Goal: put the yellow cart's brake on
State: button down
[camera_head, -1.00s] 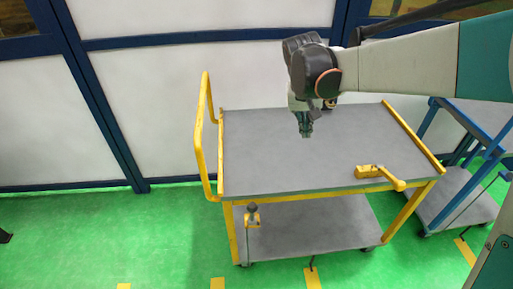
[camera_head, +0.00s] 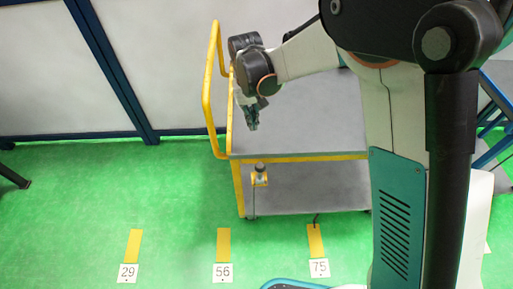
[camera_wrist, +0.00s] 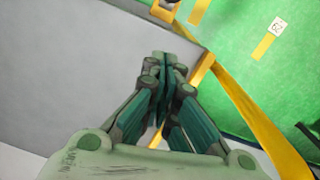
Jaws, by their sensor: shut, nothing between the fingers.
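The yellow cart (camera_head: 243,183) has a grey top, a grey lower shelf and a tall yellow push handle (camera_head: 207,103) at its left end. A black-knobbed lever on a yellow mount (camera_head: 260,175) stands at the front left, below the top's edge. A dark knob beside yellow (camera_wrist: 168,8) shows at the top edge of the wrist view, partly cut off. My gripper (camera_head: 252,127) is shut and empty, pointing down over the front left part of the cart top, apart from the lever. Its closed fingers (camera_wrist: 165,65) show in the wrist view over the top's edge.
My arm hides the cart's right part. A blue frame (camera_head: 497,130) stands at the right edge. Yellow floor strips with number cards (camera_head: 222,272) lie in front on open green floor. A white wall with blue posts (camera_head: 110,65) is behind the cart.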

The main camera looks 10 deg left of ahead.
jog(key=f+b, duration=0.1)
jog(key=f, duration=0.2)
jog(key=f+b, duration=0.1)
jog(key=f, duration=0.3)
jog(key=f+b, duration=0.2)
jog(key=f, duration=0.1)
jog(key=shift+s+d+f, duration=0.1)
jog(key=shift+d+f, duration=0.2)
jog(key=shift+s+d+b, duration=0.2)
jog(key=shift+s+d, duration=0.1)
jog(key=shift+s, duration=0.3)
jog(key=shift+s+d+b, duration=0.15)
jog(key=shift+s+d, duration=0.1)
jog(key=shift+s, duration=0.35)
jog(key=shift+s+d, duration=0.25)
jog(key=shift+s, duration=0.4)
